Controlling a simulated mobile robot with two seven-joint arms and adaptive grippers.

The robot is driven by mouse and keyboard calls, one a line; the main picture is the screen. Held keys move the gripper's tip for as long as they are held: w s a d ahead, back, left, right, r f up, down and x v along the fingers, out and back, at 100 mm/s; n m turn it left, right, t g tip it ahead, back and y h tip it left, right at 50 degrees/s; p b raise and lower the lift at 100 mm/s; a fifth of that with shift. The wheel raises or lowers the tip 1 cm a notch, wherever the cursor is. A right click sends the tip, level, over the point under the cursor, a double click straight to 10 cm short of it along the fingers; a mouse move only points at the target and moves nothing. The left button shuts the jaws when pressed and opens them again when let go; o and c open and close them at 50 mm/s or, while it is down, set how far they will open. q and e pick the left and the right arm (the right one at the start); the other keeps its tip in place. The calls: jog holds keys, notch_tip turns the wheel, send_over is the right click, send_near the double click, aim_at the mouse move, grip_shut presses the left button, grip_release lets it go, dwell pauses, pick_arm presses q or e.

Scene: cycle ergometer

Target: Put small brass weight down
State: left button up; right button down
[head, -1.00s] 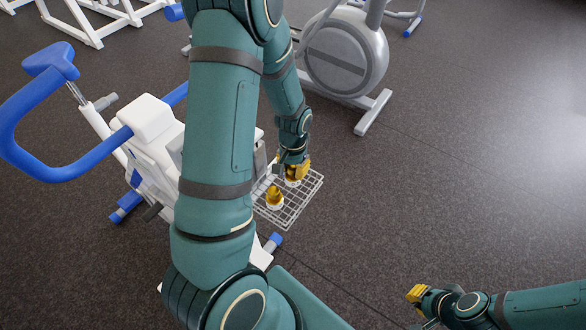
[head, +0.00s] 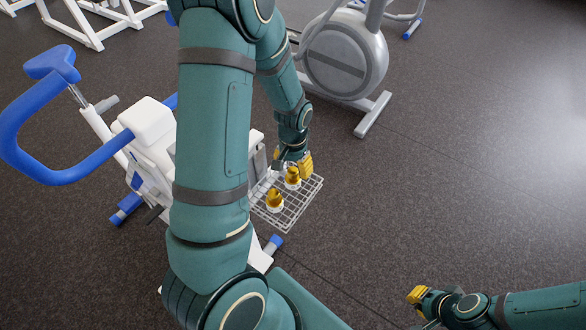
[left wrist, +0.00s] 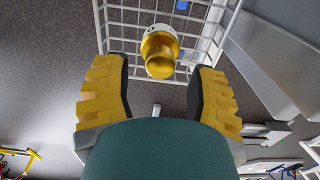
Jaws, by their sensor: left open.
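Two brass weights with white bases stand in a wire basket (head: 275,226). I cannot tell by size which is the small brass weight. The nearer one (head: 274,201) stands apart from my grippers. The farther one (head: 292,178) stands just below my left gripper (head: 292,162). My left gripper is open, with a yellow-padded finger on each side. In the left wrist view one brass weight (left wrist: 160,56) shows upright, in line with the gap between the open fingers (left wrist: 160,92) and touching neither. My right gripper (head: 424,303) is at the lower right, away from the basket; its jaws are unclear.
The basket hangs beside a white and blue cycle ergometer (head: 150,120), partly hidden by my left arm. A grey exercise machine (head: 345,55) stands behind the basket. White frames (head: 85,20) stand at the back left. The dark floor (head: 460,150) to the right is clear.

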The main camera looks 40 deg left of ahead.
aim_at(293, 170)
pick_arm(q)
notch_tip(293, 170, up, 10)
jog(key=p, duration=0.2)
jog(key=s+d+f+t+h, duration=0.1)
jog(key=s+d+f+h, duration=0.1)
jog(key=d+f, duration=0.6)
jog(key=s+d+f+t+h, duration=0.1)
jog(key=s+d+f, duration=0.2)
jog(key=d+f, duration=0.6)
jog(key=d, duration=0.7)
jog(key=shift+d+f+n+h, duration=0.3)
jog(key=shift+n+h, duration=0.1)
jog(key=shift+s, duration=0.15)
jog(key=shift+s+f+b, duration=0.1)
jog(key=shift+f+b, duration=0.45)
jog(key=shift+b, duration=0.2)
jog(key=shift+r, duration=0.15)
jog(key=shift+c, duration=0.3)
